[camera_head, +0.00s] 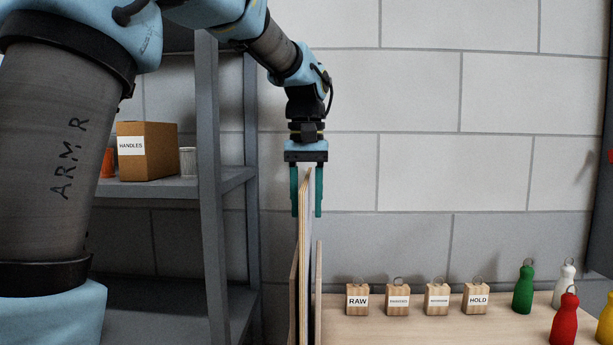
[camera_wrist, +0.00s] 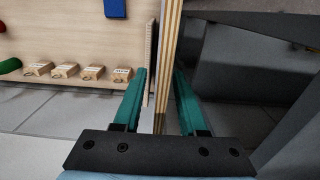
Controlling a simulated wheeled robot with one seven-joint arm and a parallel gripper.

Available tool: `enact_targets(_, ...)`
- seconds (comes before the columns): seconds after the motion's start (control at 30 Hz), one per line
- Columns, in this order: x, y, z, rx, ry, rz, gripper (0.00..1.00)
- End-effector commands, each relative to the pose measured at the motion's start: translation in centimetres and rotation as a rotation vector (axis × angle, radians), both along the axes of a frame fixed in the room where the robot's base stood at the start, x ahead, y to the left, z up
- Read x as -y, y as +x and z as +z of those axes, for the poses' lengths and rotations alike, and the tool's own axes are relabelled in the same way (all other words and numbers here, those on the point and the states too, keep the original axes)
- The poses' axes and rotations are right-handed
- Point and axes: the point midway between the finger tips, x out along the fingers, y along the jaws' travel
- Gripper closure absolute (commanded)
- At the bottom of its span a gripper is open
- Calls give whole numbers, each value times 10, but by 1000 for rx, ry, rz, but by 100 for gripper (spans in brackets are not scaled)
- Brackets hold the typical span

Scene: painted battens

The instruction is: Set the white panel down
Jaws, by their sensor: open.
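The white panel (camera_head: 305,255) stands upright on edge, seen almost edge-on, with a layered plywood edge along its top. It also shows in the wrist view (camera_wrist: 161,100), with a pale face and a striped edge. My gripper (camera_head: 306,213) points down over its top. The fingers are open, one on each side of the panel, and in the wrist view (camera_wrist: 160,72) gaps show beside it. Thin wooden uprights (camera_head: 319,285) stand close on both sides of the panel lower down. The panel's bottom edge is out of view, so I cannot tell what it rests on.
Several labelled wooden blocks, among them RAW (camera_head: 357,300) and HOLD (camera_head: 476,299), stand on the pale table (camera_head: 420,327). Green (camera_head: 523,289), white, red (camera_head: 565,320) and yellow bottle-shaped pieces stand at right. A grey shelf (camera_head: 210,190) with a HANDLES box (camera_head: 160,150) stands at left.

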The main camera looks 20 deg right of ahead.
Motion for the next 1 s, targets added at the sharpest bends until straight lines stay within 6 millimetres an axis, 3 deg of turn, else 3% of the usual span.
enact_targets(0.3, 1, 1, 66, 3, -4, 0, 59)
enact_targets(0.5, 1, 1, 96, 1, -2, 0, 59)
enact_targets(0.7, 0, 0, 107, 0, 0, 0, 59)
enact_targets(1.0, 0, 0, 108, 0, 0, 0, 59)
